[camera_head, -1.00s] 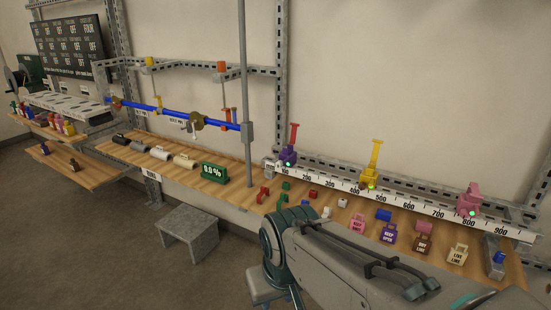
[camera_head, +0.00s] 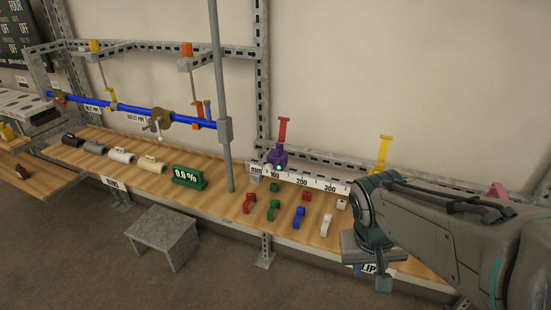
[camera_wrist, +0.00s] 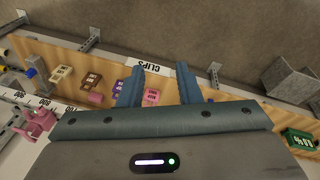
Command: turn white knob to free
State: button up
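A pale, whitish handle (camera_head: 154,126) hangs from the brass-coloured valve (camera_head: 161,115) on the blue pipe, left of centre in the head view. It is small, and I cannot tell its setting or whether it is the white knob. No other white knob is clear. My gripper (camera_head: 376,270) is far to the right of the valve, low in front of the bench edge. In the wrist view my gripper (camera_wrist: 161,67) has its two fingers apart with nothing held between them. The wrist view looks down on the clips part of the bench; the valve is not seen there.
The wooden bench (camera_head: 228,212) carries grey and tan pipe pieces, a green 0.0 % display (camera_head: 188,177) and several coloured clips. A grey upright post (camera_head: 219,90) stands right of the valve. A grey stool (camera_head: 162,237) stands on the floor before the bench.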

jog(key=w+f+h+p, duration=0.15)
jog(key=w+h, duration=0.35)
jog(key=w, duration=0.5)
jog(key=n+t+p, duration=0.2)
jog(key=n+t, duration=0.6)
jog(key=t, duration=0.7)
send_near(267, 170)
jog(key=shift+y, duration=0.4)
jog(key=p+x, duration=0.3)
jog(key=x, duration=0.5)
jog(key=shift+w+d+r, duration=0.15)
jog(key=shift+d, duration=0.15)
grip_shut()
